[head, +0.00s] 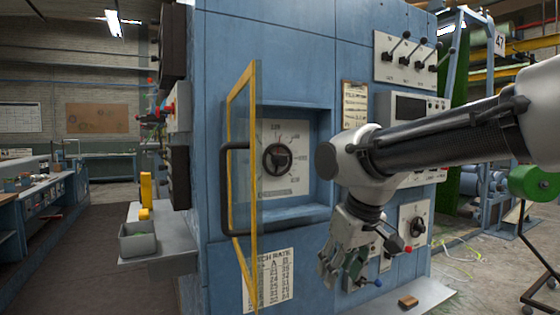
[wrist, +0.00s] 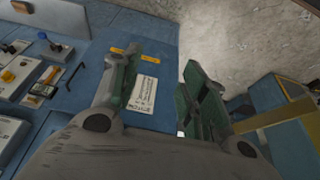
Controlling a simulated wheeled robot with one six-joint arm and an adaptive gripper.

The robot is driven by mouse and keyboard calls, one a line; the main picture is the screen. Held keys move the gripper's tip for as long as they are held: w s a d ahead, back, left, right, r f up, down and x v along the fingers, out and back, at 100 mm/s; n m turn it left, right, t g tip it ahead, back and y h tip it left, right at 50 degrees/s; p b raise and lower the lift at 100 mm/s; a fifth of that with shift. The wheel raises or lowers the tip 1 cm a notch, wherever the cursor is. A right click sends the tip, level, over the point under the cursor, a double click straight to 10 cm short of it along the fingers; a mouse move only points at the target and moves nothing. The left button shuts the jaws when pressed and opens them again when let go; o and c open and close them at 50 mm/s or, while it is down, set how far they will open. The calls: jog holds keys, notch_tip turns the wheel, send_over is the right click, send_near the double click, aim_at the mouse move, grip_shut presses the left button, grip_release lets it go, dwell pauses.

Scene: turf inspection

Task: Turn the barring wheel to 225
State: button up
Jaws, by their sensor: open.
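The barring wheel (head: 278,158) is a round black handwheel on a white dial plate (head: 301,130), set in a recess of the blue cabinet. The dial has markings around the wheel, too small to read surely. A yellow-framed clear guard door (head: 242,90) with a black handle stands swung open in front of the recess's left side. My gripper (head: 338,272) hangs low in front of the cabinet, below and right of the wheel, pointing down. Its green-padded fingers are apart and empty in the wrist view (wrist: 165,88). The wheel does not show in the wrist view.
Lever switches (head: 404,58) and a rotary knob panel (head: 415,226) are on the cabinet's right. A paper rate chart (head: 268,280) is below the recess. A grey bin (head: 138,240) sits on a ledge at left. A small brown block (head: 408,301) lies on the lower ledge.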

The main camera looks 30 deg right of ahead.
jog(key=shift+o, duration=0.4)
jog(key=w, duration=0.1)
jog(key=w+d+m, duration=0.1)
jog(key=w, duration=0.1)
jog(key=shift+d+g, duration=0.3)
jog(key=n+t, duration=0.2)
jog(key=t, duration=0.8)
send_near(284, 160)
jog(key=w, duration=0.2)
jog(key=shift+h, duration=0.4)
jog(key=x, duration=0.7)
jog(key=shift+w+a+f, duration=0.15)
jog(key=shift+a+f, duration=0.15)
jog(key=shift+f, duration=0.1)
jog(key=shift+c, duration=0.5)
jog(key=c, duration=0.9)
